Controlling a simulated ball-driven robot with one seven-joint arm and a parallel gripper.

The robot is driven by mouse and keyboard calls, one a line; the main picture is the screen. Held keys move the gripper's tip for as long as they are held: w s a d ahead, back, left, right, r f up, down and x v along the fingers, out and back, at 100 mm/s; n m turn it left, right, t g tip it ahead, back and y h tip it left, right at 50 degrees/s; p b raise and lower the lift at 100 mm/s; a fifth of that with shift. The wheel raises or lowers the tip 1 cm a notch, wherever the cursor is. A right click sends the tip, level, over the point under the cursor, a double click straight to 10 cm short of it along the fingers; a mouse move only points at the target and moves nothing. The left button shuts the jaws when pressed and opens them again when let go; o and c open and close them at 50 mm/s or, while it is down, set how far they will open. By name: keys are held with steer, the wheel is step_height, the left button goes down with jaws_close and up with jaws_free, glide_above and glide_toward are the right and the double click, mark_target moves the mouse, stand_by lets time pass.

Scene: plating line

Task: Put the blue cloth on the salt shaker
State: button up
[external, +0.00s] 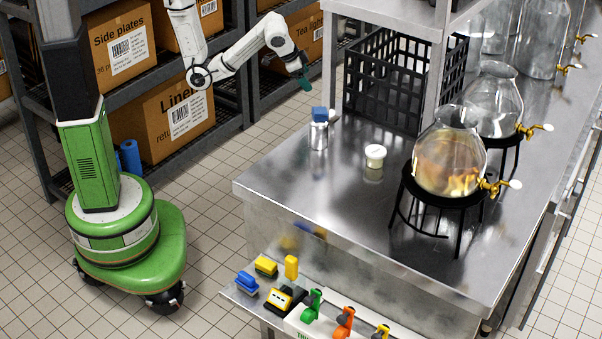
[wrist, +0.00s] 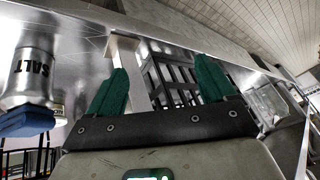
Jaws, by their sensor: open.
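The salt shaker (external: 318,134) is a small metal cylinder standing upright on the steel counter near its left edge. The blue cloth (external: 319,114) lies folded on top of the shaker. In the wrist view the shaker (wrist: 30,75), lettered SALT, appears upside down at the left, with the blue cloth (wrist: 26,122) against its top. My gripper (external: 304,80) is above and slightly left of the shaker, apart from it. In the wrist view its green fingers (wrist: 160,90) are spread with nothing between them.
A black crate (external: 388,82) stands behind the shaker. A white lidded jar (external: 375,155) and glass dispensers on black stands (external: 447,190) are to the right. A lower shelf (external: 262,300) holds sponges and colored bottles. The front left of the steel counter (external: 300,190) is clear.

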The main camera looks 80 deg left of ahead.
steer(key=s+a+f+g, duration=0.2)
steer(key=s+a+f, duration=0.4)
steer(key=s+f, duration=0.25)
steer(key=s+d+f+g+h, duration=0.2)
steer(key=s+f+h, duration=0.1)
steer(key=s, duration=0.9)
steer(key=shift+f, duration=0.65)
